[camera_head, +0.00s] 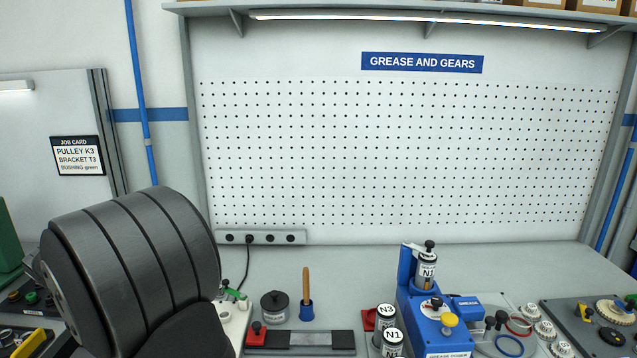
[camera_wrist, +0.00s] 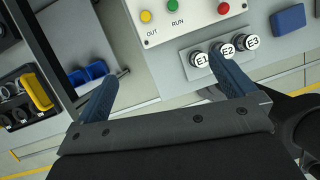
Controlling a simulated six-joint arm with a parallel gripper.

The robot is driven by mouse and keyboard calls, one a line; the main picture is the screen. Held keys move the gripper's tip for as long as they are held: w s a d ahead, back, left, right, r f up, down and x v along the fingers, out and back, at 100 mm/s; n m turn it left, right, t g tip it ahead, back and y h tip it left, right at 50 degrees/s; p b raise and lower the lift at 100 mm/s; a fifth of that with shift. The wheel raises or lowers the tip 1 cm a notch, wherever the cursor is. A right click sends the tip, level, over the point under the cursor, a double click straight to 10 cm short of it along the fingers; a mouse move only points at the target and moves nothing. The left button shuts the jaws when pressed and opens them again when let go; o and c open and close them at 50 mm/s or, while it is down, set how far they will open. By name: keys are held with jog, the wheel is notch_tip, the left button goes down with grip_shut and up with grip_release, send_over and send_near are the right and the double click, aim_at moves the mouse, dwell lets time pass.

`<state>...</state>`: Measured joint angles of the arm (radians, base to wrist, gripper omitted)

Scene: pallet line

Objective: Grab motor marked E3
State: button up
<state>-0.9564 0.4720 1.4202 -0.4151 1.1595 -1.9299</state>
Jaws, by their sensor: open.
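The motor marked E3 (camera_wrist: 246,43) shows in the wrist view at the right end of a row of three round white-topped motors in a grey holder. The motor marked E2 (camera_wrist: 224,47) is beside it, and the motor marked E1 (camera_wrist: 199,60) is at the left end. My gripper (camera_wrist: 162,69) is open with nothing between its fingers. Its right fingertip lies in front of the holder, close to E1 and E2 in the picture and left of E3. I cannot tell the distance in depth. E3 and the gripper do not show in the head view.
A control panel (camera_wrist: 185,14) with coloured buttons is above the motors in the wrist view.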

jog(key=c, duration=1)
jog(key=s+d+r+m+g+y, duration=0.15)
jog(key=d+m+g, duration=0.25)
jog(key=d+m, duration=1.45)
jog(key=f, duration=1.6)
jog(key=shift+s+d+f, duration=0.25)
jog(key=shift+d+f, duration=0.1)
jog(key=shift+f, duration=0.05)
